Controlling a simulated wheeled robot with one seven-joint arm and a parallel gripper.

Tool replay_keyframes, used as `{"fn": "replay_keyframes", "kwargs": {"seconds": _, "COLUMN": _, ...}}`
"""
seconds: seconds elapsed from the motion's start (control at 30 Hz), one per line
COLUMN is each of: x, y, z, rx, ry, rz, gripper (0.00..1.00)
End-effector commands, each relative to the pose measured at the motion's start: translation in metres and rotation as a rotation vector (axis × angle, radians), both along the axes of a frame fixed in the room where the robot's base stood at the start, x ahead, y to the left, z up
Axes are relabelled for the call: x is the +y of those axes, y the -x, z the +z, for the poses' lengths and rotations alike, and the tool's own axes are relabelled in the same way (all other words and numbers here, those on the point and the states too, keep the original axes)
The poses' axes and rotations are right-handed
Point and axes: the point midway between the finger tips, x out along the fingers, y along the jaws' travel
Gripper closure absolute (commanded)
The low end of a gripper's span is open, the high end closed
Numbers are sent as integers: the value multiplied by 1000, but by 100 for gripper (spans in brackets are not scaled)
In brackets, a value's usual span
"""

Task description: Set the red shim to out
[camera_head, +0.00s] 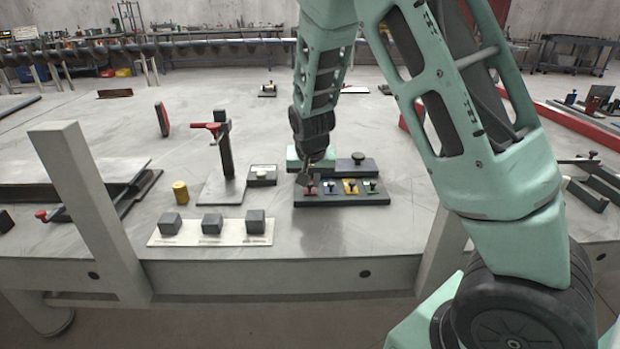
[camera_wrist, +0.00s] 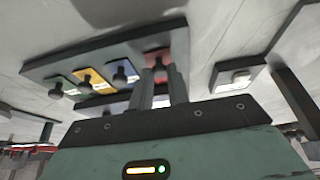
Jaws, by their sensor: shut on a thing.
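A dark block (camera_head: 342,200) on the table carries a row of coloured shims with knobs. The red shim (camera_head: 310,190) is at the left end of the row, and it also shows in the wrist view (camera_wrist: 158,57). My gripper (camera_head: 308,178) is over the red shim. How far the red shim sits in or out I cannot tell.
Blue (camera_head: 331,187), yellow (camera_head: 351,187) and green (camera_head: 371,187) shims sit right of the red one. A small box with a pale button (camera_head: 262,175) and a red-handled clamp post (camera_head: 226,150) stand to the left. Three grey cubes rest on a white strip (camera_head: 190,240) in front.

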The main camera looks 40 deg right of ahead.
Motion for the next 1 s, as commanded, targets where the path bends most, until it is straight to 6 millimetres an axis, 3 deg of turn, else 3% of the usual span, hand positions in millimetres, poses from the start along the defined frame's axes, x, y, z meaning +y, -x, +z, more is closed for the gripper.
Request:
{"fn": "replay_keyframes", "kwargs": {"seconds": 0.23, "x": 2, "y": 3, "z": -1, "rx": 10, "ry": -3, "rz": 1, "gripper": 100}}
{"fn": "replay_keyframes", "kwargs": {"seconds": 0.27, "x": 2, "y": 3, "z": -1, "rx": 10, "ry": -3, "rz": 1, "gripper": 80}}
{"fn": "replay_keyframes", "kwargs": {"seconds": 0.33, "x": 2, "y": 3, "z": -1, "rx": 10, "ry": -3, "rz": 1, "gripper": 61}}
{"fn": "replay_keyframes", "kwargs": {"seconds": 0.73, "x": 3, "y": 4, "z": 7, "rx": 5, "ry": -2, "rz": 3, "gripper": 61}}
{"fn": "replay_keyframes", "kwargs": {"seconds": 1.0, "x": 16, "y": 19, "z": 57, "rx": 3, "ry": -3, "rz": 7, "gripper": 61}}
